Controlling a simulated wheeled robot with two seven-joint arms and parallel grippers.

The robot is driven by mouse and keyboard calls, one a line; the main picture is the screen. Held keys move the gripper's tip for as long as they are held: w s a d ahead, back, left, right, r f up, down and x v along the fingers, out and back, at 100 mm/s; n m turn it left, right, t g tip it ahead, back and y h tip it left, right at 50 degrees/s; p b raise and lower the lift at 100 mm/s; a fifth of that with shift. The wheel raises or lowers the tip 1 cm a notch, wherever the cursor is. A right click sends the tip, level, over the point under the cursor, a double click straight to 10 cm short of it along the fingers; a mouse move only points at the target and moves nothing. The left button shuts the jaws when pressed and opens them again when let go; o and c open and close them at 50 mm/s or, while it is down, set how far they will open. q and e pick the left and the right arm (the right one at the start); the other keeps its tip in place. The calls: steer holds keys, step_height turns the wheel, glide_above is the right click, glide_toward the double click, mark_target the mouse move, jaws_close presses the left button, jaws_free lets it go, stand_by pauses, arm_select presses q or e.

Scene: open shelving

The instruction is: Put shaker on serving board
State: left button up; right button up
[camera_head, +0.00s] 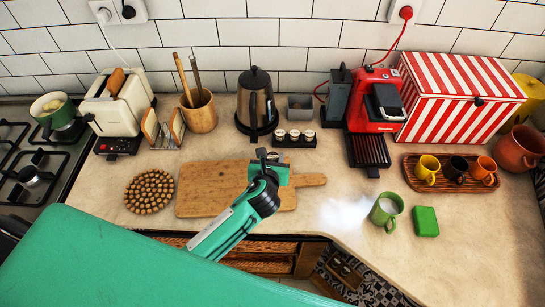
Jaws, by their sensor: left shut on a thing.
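The serving board (208,190) is a wooden board lying on the counter, with its handle pointing right. My left gripper (268,157), green and black, reaches in from the lower left and is over the board's right part, near the handle. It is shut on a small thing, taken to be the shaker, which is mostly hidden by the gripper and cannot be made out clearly. I cannot tell whether that thing touches the board. My right gripper is not in view.
A black rack with several small jars (294,135) stands behind the board, near a dark kettle (256,105). A round beaded trivet (149,191) lies left of the board. A green mug (385,210) and green block (425,221) stand right. A red coffee machine (376,100) is behind.

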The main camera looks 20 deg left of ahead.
arm_select(q)
steer(key=shift+f, duration=0.15)
steer(key=o, duration=1)
steer(key=b+v, duration=0.2)
steer(key=v, duration=1)
steer(key=shift+s, duration=0.1)
